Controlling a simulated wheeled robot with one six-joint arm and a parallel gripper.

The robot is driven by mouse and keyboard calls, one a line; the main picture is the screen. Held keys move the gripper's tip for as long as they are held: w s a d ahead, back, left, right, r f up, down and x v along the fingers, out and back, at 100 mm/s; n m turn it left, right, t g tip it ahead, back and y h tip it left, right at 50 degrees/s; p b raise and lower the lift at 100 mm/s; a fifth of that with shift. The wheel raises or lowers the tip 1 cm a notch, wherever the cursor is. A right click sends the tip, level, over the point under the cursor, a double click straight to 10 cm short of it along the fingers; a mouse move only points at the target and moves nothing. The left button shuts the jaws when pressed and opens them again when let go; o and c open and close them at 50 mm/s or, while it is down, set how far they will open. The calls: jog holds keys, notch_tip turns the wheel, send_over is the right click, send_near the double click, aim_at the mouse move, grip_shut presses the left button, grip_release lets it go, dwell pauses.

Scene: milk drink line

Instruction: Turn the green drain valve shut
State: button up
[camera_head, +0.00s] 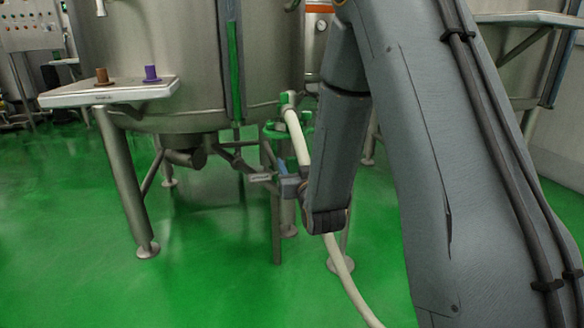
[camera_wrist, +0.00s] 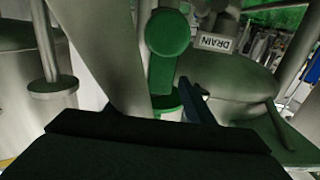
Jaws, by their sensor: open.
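The green drain valve (camera_wrist: 163,72) shows in the wrist view as a lever with a round end, just ahead of my gripper. In the head view green fittings (camera_head: 272,131) show below the tank, partly behind a pale hose; I cannot tell which one is the valve lever. My gripper (camera_head: 268,178) is open and empty, low in front of the tank. In the wrist view one blue-grey finger (camera_wrist: 197,103) shows close to the lever's lower part; contact cannot be told.
A large steel tank (camera_head: 165,60) stands on legs over a green floor (camera_head: 70,215). A pale hose (camera_head: 297,138) passes behind my arm and runs down to the floor. A side shelf (camera_head: 115,91) bears a brown and a purple piece. Open floor lies at the left.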

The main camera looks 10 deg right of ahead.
jog(key=shift+w, duration=0.85)
grip_shut()
